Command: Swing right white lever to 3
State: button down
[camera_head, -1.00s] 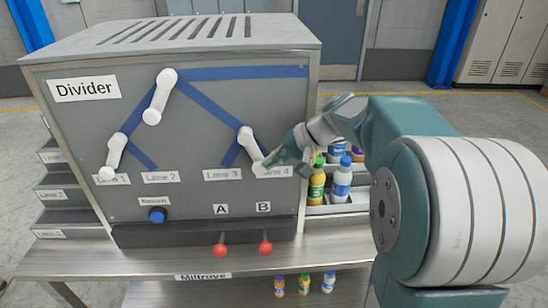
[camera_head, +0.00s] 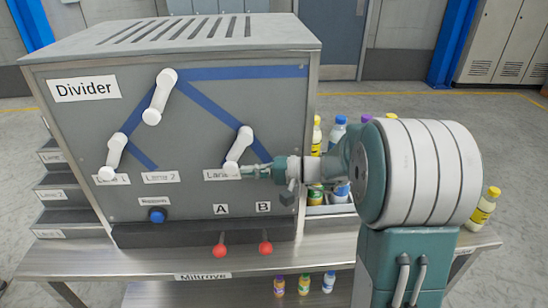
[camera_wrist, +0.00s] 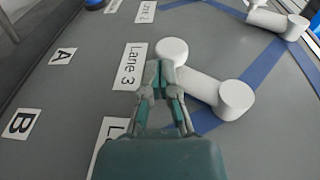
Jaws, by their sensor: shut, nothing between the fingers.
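The right white lever (camera_head: 239,146) is on the grey Divider panel (camera_head: 100,235), pivoted at its upper end. Its lower knob now points down-left at the Lane 3 label (camera_head: 217,174). My gripper (camera_head: 243,171) is shut and empty, with its fingertips right beside the lever's lower end. In the wrist view the lever (camera_wrist: 203,85) runs from its knob to its pivot, and my shut fingertips (camera_wrist: 161,72) are just beside the knob; whether they touch is hard to tell. The Lane 3 label (camera_wrist: 130,66) lies next to them. My arm hides the Lane 4 label in the head view.
A top white lever (camera_head: 160,96) and a left white lever (camera_head: 112,155) are on the same panel. A blue button (camera_head: 157,215) and two red-knobbed levers, A (camera_head: 220,250) and B (camera_head: 265,248), are below. Bottles stand in racks at the right, partly behind my arm.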

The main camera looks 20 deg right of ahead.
jog(key=shift+w+a, duration=0.1)
jog(key=shift+a, duration=0.2)
dwell(0.6)
jog(key=shift+d+f, duration=0.2)
jog(key=shift+d, duration=0.05)
jog(key=f+v, duration=0.3)
jog(key=v, duration=1)
jog(key=shift+d, duration=0.4)
jog(key=shift+a, duration=0.3)
jog(key=shift+d, duration=0.25)
